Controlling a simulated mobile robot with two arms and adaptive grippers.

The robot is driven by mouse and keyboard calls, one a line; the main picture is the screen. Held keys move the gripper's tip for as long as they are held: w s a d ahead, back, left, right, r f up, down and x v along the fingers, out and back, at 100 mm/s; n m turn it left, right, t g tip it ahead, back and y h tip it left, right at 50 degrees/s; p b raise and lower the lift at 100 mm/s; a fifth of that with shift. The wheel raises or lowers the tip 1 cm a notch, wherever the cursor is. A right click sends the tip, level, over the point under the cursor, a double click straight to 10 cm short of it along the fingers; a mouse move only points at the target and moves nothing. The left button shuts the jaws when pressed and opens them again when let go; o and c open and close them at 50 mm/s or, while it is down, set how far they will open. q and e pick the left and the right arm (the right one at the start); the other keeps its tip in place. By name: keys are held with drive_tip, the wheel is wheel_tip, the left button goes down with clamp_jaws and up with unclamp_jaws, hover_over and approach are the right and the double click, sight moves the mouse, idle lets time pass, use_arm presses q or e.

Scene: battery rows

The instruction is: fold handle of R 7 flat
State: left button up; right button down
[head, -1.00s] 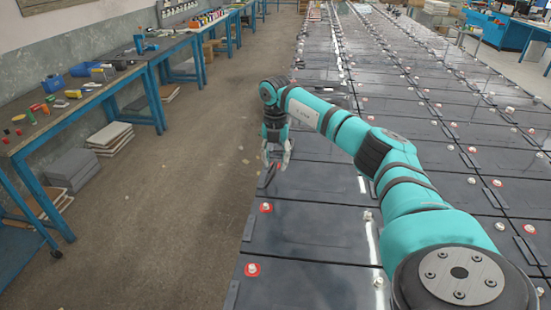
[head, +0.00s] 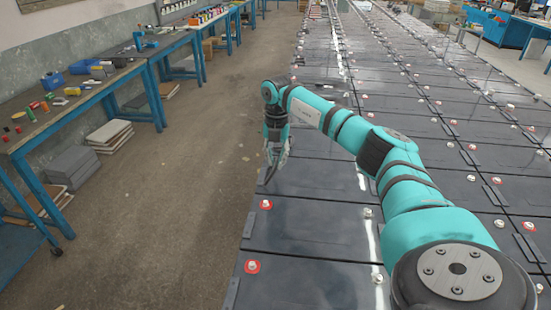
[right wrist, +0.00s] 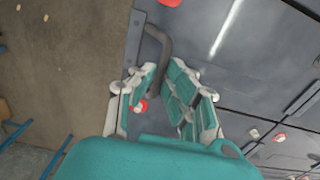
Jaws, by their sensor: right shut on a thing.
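My right gripper (head: 277,160) is over the left edge of the battery rows. In the right wrist view its teal-and-grey fingers (right wrist: 157,82) are shut on a dark handle (right wrist: 165,45). This bent bar stands up off its battery's edge and curves in between the fingers; its lower end is partly hidden by them. A battery (right wrist: 235,75) lies beside the gripper with its dark top showing. I see no row label, so I cannot read which battery is R 7. My left gripper is not in view.
Nearer batteries (head: 310,225) have red and white terminals and dark handles (head: 249,225) lying along the left edge. Red terminals (right wrist: 141,105) show close to the fingers. The floor (head: 170,220) left of the rows is clear up to a blue workbench (head: 90,105).

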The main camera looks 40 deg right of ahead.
drive_tip(key=shift+s+d+f+t+b, duration=0.25)
drive_tip(key=shift+f+t+b, duration=0.05)
drive_tip(key=shift+b, duration=0.2)
drive_tip(key=t+y+b, duration=0.1)
drive_tip(key=b, duration=0.1)
drive_tip(key=s+d+f+t+y+b, duration=0.1)
drive_tip(key=b, duration=0.2)
drive_tip(key=s+f+t+y+b, duration=0.1)
drive_tip(key=t+b, duration=0.1)
drive_tip(key=b, duration=0.1)
drive_tip(key=shift+s+d+f, duration=0.15)
drive_tip(key=shift+d+f, duration=0.1)
drive_tip(key=shift+d, duration=0.15)
drive_tip(key=shift+s+d+t+y+b, duration=0.15)
drive_tip(key=shift+t+y+b, duration=0.35)
drive_tip(key=shift+b, duration=0.5)
drive_tip(key=c, duration=1.4)
unclamp_jaws()
drive_tip(key=shift+r, duration=0.1)
drive_tip(key=v, duration=1.2)
